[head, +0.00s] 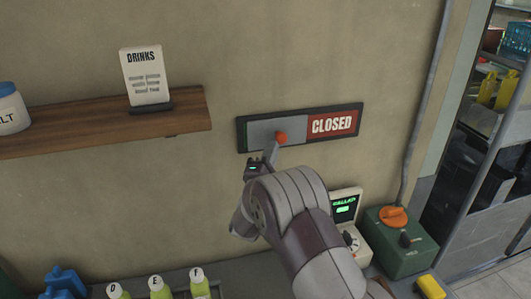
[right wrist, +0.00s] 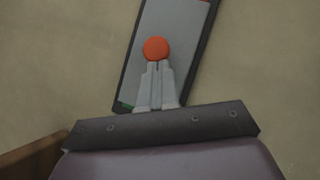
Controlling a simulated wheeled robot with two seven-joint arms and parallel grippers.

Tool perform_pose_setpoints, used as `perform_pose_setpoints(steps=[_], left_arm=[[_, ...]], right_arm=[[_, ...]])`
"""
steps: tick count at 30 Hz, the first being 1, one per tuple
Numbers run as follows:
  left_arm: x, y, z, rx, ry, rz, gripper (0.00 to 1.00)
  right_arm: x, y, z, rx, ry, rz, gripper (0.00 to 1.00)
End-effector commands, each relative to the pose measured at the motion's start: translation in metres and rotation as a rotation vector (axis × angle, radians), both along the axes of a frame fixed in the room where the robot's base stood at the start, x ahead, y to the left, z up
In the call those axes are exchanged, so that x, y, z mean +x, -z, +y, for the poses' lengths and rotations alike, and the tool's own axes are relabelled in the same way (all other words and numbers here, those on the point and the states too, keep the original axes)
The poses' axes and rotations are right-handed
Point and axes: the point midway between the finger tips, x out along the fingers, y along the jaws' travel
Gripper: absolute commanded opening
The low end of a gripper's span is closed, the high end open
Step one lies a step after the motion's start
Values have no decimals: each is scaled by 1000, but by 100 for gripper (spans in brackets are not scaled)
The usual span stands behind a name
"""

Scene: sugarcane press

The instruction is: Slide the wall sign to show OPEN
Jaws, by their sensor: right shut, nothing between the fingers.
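The wall sign (head: 346,112) is a dark-framed bar on the wall. Its right part shows a red panel reading CLOSED. A grey slider panel (head: 262,133) covers its left part, with an orange knob (head: 281,138) near the panel's right end. My right gripper (head: 274,150) is at the sign with its fingertips at the knob. In the right wrist view its shut fingers (right wrist: 157,72) point at the orange knob (right wrist: 156,49), appearing to touch its near edge. A sliver of green (right wrist: 125,103) shows at the sign's end by the fingers. My left gripper is not in view.
A wooden shelf (head: 60,129) with a drinks card (head: 145,76) and a salt jar (head: 10,108) is left of the sign. Below are a green box (head: 398,243) with an orange knob, a small display device (head: 346,208) and several bottles (head: 160,288). The wall around the sign is bare.

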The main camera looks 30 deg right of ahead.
Motion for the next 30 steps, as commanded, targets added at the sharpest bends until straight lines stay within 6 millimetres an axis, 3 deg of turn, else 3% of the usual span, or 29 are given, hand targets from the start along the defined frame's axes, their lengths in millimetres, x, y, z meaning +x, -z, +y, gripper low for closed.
perform_pose_setpoints(steps=[12, 18, 24, 30], left_arm=[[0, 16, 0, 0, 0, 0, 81], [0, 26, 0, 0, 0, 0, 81], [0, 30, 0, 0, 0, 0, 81], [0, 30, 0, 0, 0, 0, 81]], right_arm=[[-26, 2, -102, -1, 7, -2, 0], [-34, 2, -140, -2, 4, -2, 0], [-38, 0, -158, -1, 2, -2, 0], [-39, -1, -162, 0, 1, -2, 0]])
